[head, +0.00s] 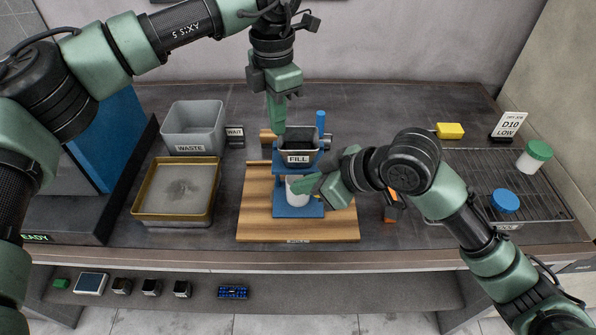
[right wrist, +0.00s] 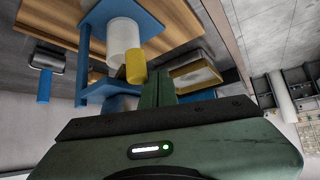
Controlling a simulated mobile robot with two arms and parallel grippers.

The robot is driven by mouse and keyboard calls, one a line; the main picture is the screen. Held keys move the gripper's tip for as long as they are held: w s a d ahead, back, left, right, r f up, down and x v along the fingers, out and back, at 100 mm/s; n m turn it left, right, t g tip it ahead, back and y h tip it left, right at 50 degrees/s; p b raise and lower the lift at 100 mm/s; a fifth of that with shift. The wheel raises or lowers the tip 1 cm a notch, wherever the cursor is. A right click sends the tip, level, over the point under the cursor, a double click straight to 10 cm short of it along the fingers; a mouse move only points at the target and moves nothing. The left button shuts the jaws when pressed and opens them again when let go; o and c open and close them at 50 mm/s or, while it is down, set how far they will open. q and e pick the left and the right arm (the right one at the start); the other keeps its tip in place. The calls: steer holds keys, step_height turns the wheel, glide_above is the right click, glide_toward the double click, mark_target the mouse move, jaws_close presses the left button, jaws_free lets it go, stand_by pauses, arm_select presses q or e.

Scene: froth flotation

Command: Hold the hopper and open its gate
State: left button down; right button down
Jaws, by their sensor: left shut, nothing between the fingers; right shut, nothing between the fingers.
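The hopper (head: 299,146) is a dark open box with a FILL label, on a blue stand (head: 298,210) over a wooden board. A white cup (head: 293,192) stands under it, partly hidden by my right gripper. My left gripper (head: 279,128) is shut and empty, pointing down at the hopper's back left edge; I cannot tell if it touches. My right gripper (head: 301,187) is shut and empty in front of the cup. The right wrist view shows its fingers (right wrist: 157,86) near a yellow cylinder (right wrist: 136,67) beside the white cup (right wrist: 124,40). I cannot make out the gate clearly.
A grey WASTE bin (head: 193,125) and a gold-rimmed tray (head: 174,214) stand left of the wooden board (head: 258,225). A wire rack (head: 461,170) with lidded containers is at right. An orange item (head: 391,207) lies behind my right arm. The front bench edge is clear.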

arm_select(q)
steer(key=shift+f, duration=0.1)
arm_select(e)
steer(key=shift+d+f, duration=0.5)
steer(key=shift+d, duration=0.05)
arm_select(q)
steer(key=shift+w, duration=0.1)
arm_select(e)
steer(key=shift+w, duration=0.1)
steer(key=r, duration=0.2)
steer(key=a+r, duration=0.1)
steer(key=r, duration=0.2)
steer(key=shift+s+a+r, duration=0.2)
steer(key=shift+s+r, duration=0.1)
steer(key=shift+r, duration=0.1)
stand_by(0.7)
steer(key=v, duration=1.2)
steer(key=shift+r, duration=0.1)
